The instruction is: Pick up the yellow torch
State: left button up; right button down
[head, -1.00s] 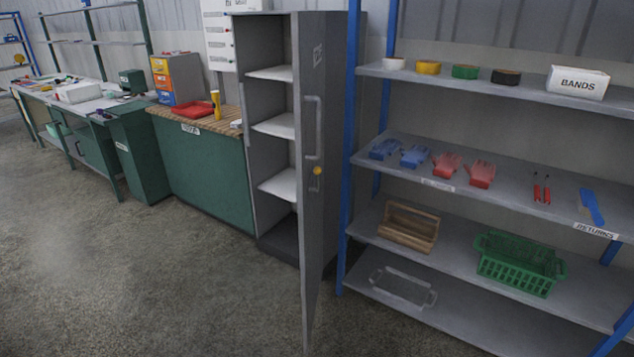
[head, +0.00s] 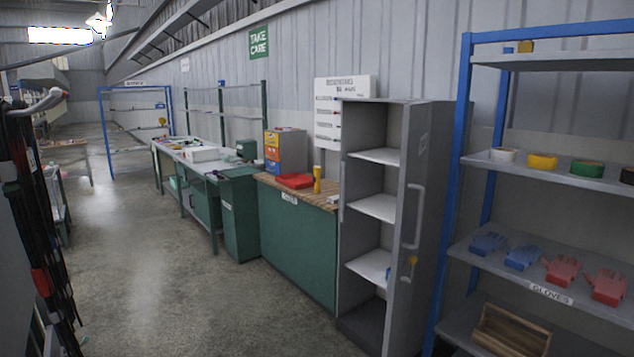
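A yellow torch (head: 317,179) stands upright near the right part of the wooden top of a green cabinet (head: 297,238), in the middle of the head view. A red flat box or tray (head: 295,181) lies on the same top, just left of the torch. Neither of my grippers shows in the view.
A tall grey locker (head: 374,220) stands right of the green cabinet with its door (head: 407,235) open. A blue-framed shelf (head: 550,255) with gloves and tape rolls is at the right. Dark hoses (head: 42,240) hang at the left edge. The concrete floor (head: 180,300) between is clear.

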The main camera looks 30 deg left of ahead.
aim_at(316, 169)
jog(key=i+j+u, duration=0.2)
jog(key=u, duration=0.15)
jog(key=i+j+u, duration=0.15)
jog(key=i+u, duration=0.4)
jog(key=u, duration=0.15)
jog(key=i+j+u, duration=0.25)
jog(key=i, duration=0.4)
jog(key=i+j+u, duration=0.2)
jog(key=i, duration=0.5)
jog(key=i+l+z, duration=0.2)
jog(key=i+z, duration=0.2)
jog(key=i, duration=0.3)
jog(key=i+z, duration=0.45)
jog(key=i, duration=0.25)
